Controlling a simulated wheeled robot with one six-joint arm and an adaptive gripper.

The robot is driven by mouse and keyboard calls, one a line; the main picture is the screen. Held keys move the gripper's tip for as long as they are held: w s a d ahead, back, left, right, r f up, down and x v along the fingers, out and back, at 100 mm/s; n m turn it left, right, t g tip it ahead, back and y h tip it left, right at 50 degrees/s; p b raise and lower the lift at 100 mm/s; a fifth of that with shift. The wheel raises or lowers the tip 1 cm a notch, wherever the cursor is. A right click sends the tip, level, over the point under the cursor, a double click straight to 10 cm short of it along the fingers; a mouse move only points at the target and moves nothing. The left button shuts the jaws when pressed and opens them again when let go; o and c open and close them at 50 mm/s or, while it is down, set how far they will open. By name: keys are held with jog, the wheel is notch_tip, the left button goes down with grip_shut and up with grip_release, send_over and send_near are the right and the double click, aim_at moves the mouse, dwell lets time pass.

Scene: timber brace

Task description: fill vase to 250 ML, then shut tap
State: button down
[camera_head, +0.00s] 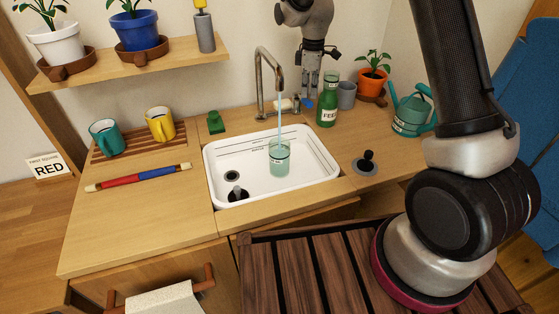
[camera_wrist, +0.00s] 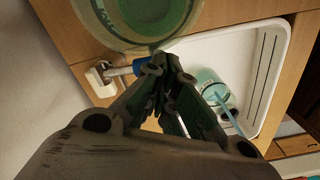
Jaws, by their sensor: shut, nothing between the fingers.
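The vase (camera_head: 279,160), a pale green clear vessel with small dark markings, stands in the white sink (camera_head: 215,180) under the tap (camera_head: 260,75). A stream of water (camera_head: 280,130) runs from the spout into it. The vase (camera_wrist: 208,88) and stream (camera_wrist: 230,118) also show in the wrist view. The water level is too small to read. The tap's blue lever (camera_head: 308,104) sits behind the sink, and shows in the wrist view (camera_wrist: 121,71). My gripper (camera_head: 311,96) is shut and empty, pointing down close to the lever; contact is unclear.
A potted plant (camera_head: 371,82) and watering can (camera_head: 410,115) are farther right. A black stopper (camera_head: 367,158) lies right of the sink. Mugs (camera_head: 160,124) stand left.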

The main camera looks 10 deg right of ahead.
jog(key=shift+f, duration=0.8)
dwell(2.7)
jog(key=shift+f, duration=0.45)
jog(key=shift+r, duration=3.5)
jog(key=shift+m, duration=0.7)
jog(key=s+d+r+m+t, duration=0.1)
jog(key=s+d+r+m, duration=0.3)
jog(key=s, duration=0.8)
jog(key=s+d+r+m+t, duration=0.2)
jog(key=s+d+r+m, duration=0.2)
jog(key=s, duration=0.8)
jog(key=s+d+r+m+t, duration=0.1)
jog(key=s+d+r+m, duration=0.3)
jog(key=s+d+r, duration=0.3)
jog(key=shift+s+r+m, duration=0.35)
jog(key=shift+s+m, duration=0.05)
jog(key=shift+s, duration=2.1)
